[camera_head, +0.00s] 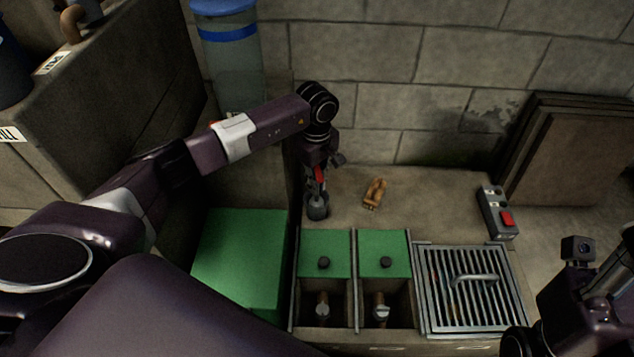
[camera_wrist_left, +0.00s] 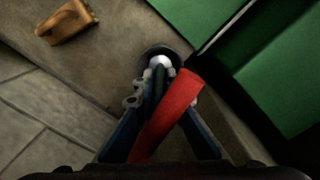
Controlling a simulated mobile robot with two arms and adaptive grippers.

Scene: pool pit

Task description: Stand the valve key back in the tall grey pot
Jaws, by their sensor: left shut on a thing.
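The valve key (camera_head: 319,174) has a red handle, which shows large in the left wrist view (camera_wrist_left: 168,115). My left gripper (camera_head: 318,171) is shut on it; its fingers also show in the left wrist view (camera_wrist_left: 163,92). The small grey pot (camera_head: 317,211) stands on the ledge directly below my left gripper. Its dark rim (camera_wrist_left: 146,52) lies beyond the fingertips in the left wrist view. The key's lower end lines up with the pot's mouth, but I cannot tell how deep it is. My right gripper (camera_head: 540,338) is partly cut off at the lower right.
A tan object (camera_head: 375,193) lies right of the pot. Two green lids (camera_head: 325,248) with black knobs and open bays with valves are in front. A metal grating (camera_head: 466,290), a red-button box (camera_head: 497,212) and leaning panels (camera_head: 575,150) are to the right. A green block (camera_head: 240,255) is left.

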